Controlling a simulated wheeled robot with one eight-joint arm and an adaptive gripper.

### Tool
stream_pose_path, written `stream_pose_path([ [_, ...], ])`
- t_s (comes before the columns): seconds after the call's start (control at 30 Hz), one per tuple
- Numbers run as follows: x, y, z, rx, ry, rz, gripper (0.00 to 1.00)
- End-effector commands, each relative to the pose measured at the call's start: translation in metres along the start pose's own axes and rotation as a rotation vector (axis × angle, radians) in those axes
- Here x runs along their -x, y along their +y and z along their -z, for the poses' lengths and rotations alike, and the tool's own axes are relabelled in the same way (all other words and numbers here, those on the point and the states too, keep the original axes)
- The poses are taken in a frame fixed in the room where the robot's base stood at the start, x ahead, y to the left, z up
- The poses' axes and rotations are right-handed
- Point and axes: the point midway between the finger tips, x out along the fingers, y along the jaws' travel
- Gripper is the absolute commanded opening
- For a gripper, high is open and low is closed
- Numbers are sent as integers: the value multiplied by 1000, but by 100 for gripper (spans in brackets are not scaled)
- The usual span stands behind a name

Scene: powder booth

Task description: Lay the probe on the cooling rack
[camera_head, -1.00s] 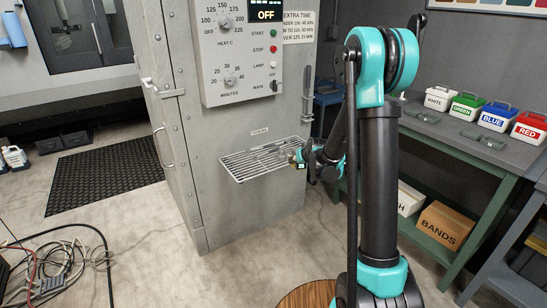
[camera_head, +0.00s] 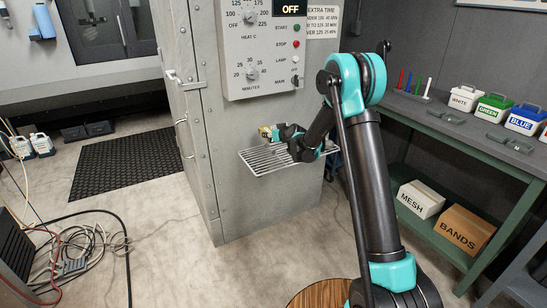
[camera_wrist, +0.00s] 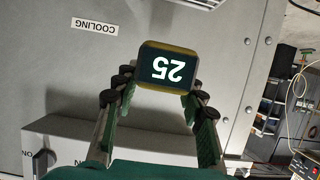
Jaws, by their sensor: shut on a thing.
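The probe (camera_wrist: 168,68) is a small dark block with a yellow edge and a white "25" on its face. It sits between the fingertips of my gripper (camera_wrist: 157,86) in the wrist view, with the digits upside down. In the head view the probe (camera_head: 265,132) is at the left tip of my gripper (camera_head: 274,133), raised above the cooling rack and apart from its bars. The cooling rack (camera_head: 262,163) is a flat wire shelf on the front of the grey oven. My gripper and wrist hide its back right part.
The oven (camera_head: 241,205) stands behind the rack, with its control panel (camera_head: 248,92) above. A "COOLING" label (camera_wrist: 94,26) shows in the wrist view. A green bench (camera_head: 425,120) with colored boxes stands at right. Cables (camera_head: 85,255) lie on the floor at left.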

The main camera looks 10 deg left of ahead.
Motion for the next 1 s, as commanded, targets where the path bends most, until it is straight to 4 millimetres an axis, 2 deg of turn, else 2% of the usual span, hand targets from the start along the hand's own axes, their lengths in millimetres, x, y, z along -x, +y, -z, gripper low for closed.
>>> stream_pose_path([
  [0.03, -6, 0, -13, 0, 0, 0, 7],
  [0.2, -21, 0, -51, 0, 0, -1, 7],
  [0.33, -29, 0, -73, -1, 0, -1, 7],
  [0.67, -39, 0, -96, -1, -1, -1, 7],
  [0.87, -49, 0, -120, -1, 0, -1, 7],
  [1.0, -49, 0, -122, -1, 0, -1, 7],
])
